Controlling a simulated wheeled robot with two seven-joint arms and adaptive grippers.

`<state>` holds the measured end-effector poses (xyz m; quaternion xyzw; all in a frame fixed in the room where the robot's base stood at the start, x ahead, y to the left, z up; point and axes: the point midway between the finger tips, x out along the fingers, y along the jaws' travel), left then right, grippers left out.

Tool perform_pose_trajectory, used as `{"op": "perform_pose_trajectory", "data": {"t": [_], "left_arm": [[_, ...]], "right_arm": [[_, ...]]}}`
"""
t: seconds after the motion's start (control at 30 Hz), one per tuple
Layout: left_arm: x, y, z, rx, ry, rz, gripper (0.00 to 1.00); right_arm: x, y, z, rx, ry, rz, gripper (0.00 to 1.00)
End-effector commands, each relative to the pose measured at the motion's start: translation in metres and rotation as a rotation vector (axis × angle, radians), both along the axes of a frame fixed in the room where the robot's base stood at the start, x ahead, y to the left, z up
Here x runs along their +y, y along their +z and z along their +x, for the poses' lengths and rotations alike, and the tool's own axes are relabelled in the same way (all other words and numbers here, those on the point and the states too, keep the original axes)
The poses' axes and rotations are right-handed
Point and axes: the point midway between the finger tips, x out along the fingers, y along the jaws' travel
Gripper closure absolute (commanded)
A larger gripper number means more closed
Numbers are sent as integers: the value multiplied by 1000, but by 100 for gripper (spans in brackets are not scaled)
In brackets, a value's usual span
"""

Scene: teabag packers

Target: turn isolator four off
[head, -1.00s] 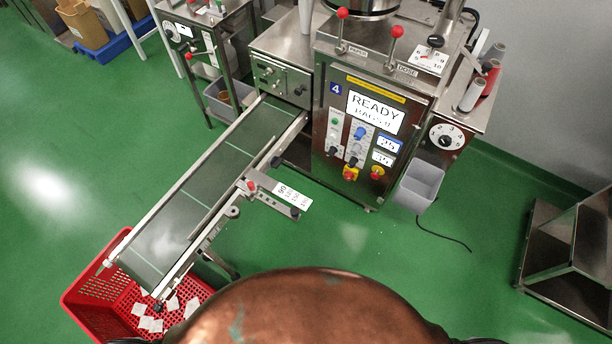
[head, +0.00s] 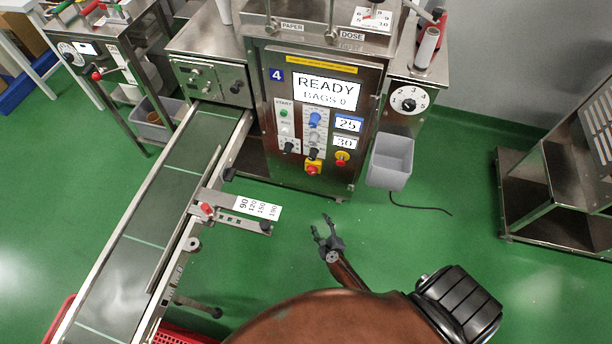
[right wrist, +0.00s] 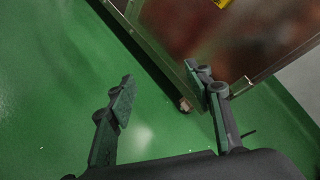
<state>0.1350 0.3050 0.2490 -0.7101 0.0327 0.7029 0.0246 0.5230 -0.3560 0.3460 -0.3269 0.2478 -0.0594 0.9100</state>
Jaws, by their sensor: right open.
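The steel machine marked 4 (head: 277,75) stands in the middle of the head view, and its display (head: 324,92) reads READY, BAGS 0. Low on its front are a red-and-yellow control (head: 313,168) and, to its right, a round yellow control with a red centre (head: 341,158); I cannot tell for sure which is the isolator or read its position. My right gripper (head: 320,223) is open and empty, below and apart from the panel. In the right wrist view its spread fingers (right wrist: 158,76) show before the machine's lower corner (right wrist: 184,104). My left gripper is out of view.
A conveyor (head: 150,225) with a slide gauge (head: 235,208) runs left of the machine. A grey bin (head: 391,160) hangs at its right, with a cable on the floor. A steel rack (head: 550,190) stands at the right. Green floor between is clear.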

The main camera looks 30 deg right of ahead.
Motion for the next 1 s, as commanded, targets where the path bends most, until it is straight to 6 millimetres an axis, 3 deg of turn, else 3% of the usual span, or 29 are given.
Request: {"op": "perform_pose_trajectory", "data": {"t": [0.03, 0.1, 0.2, 0.4, 0.67, 1.0], "left_arm": [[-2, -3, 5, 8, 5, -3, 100], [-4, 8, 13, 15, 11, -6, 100], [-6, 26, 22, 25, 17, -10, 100], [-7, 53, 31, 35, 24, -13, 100], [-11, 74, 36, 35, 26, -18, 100], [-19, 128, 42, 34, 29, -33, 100]], "right_arm": [[-9, 6, 27, -114, -141, 175, 53], [-21, 30, 57, -272, -317, 426, 53], [-33, 58, 87, -467, -513, 754, 53], [-43, 94, 118, -698, -721, 1195, 53], [-49, 104, 134, -755, -768, 1320, 53], [-72, 90, 168, -751, -765, 1313, 53]]}}
